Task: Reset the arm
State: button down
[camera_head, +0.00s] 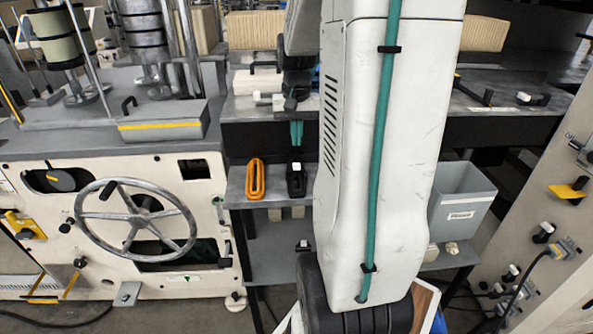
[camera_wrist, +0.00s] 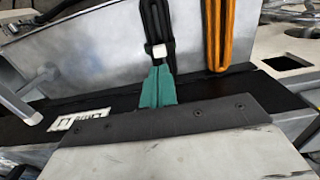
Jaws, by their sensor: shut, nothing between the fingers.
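My gripper (camera_head: 297,133) hangs in front of the machine table, left of my large white arm link, with its teal fingers pointing down. In the wrist view its teal fingertips (camera_wrist: 157,88) are together with nothing between them. In the head view a black loop-shaped tool (camera_head: 296,181) with a white block stands on the grey shelf below the fingers. It also shows in the wrist view (camera_wrist: 157,22), in line with the fingertips; whether they touch it I cannot tell. An orange loop-shaped tool (camera_head: 255,180) stands left of it on the shelf, apart from my gripper.
The grey shelf (camera_head: 236,188) sits below the dark machine table edge. A grey bin (camera_head: 462,205) stands right of my arm. A large handwheel (camera_head: 136,220) projects from the cream machine panel at left. A control panel (camera_head: 530,230) stands at right. My arm hides the middle.

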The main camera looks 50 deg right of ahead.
jog(key=shift+r, duration=0.35)
dwell(0.4)
jog(key=s+a+r+n, duration=0.2)
jog(key=s+a+n, duration=0.1)
jog(key=a, duration=0.7)
jog(key=s+a+r+n+t, duration=0.1)
jog(key=s+a, duration=0.4)
jog(key=a, duration=0.5)
jog(key=s+a+r+n, duration=0.3)
jog(key=s+a+n, duration=0.1)
jog(key=a, duration=0.6)
jog(key=shift+n, duration=0.9)
